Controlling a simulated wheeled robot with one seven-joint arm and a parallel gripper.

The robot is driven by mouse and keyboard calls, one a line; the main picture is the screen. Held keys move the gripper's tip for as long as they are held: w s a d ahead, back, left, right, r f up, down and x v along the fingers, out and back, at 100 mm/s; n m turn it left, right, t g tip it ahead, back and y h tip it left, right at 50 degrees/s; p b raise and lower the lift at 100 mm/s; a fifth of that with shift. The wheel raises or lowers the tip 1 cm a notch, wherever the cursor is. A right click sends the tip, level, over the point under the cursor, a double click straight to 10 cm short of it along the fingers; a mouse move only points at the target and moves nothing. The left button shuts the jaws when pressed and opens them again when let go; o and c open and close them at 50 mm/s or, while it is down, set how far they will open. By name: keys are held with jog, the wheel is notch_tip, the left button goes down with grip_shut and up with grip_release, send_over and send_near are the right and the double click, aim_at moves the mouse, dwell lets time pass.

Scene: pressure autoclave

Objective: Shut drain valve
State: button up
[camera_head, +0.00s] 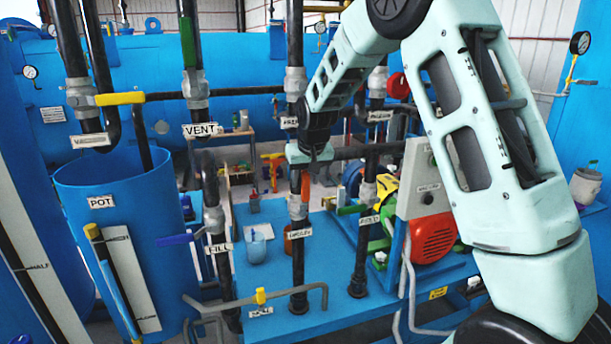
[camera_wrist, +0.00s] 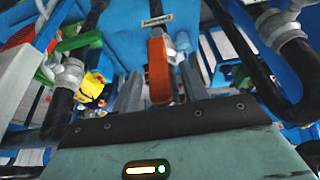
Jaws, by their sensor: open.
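I cannot tell for sure which valve is the drain valve, as several labels are too small to read. My gripper (camera_head: 308,160) is at the middle pipe in the head view, beside a valve with an orange-red handle (camera_head: 305,186). In the wrist view, the handle (camera_wrist: 160,70) stands between the two open fingers of my gripper (camera_wrist: 160,85), and contact cannot be told. A label (camera_wrist: 157,20) above it is unreadable.
A blue pot (camera_head: 125,210) stands left. Black pipes carry VENT (camera_head: 201,130) and FILL (camera_head: 220,248) labels. A yellow handle (camera_head: 120,98) and a blue handle (camera_head: 178,239) stick out. A red motor (camera_head: 434,238) and grey box (camera_head: 425,175) stand right. Pipes crowd my gripper.

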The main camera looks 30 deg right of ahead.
jog(key=shift+f, duration=0.2)
grip_shut()
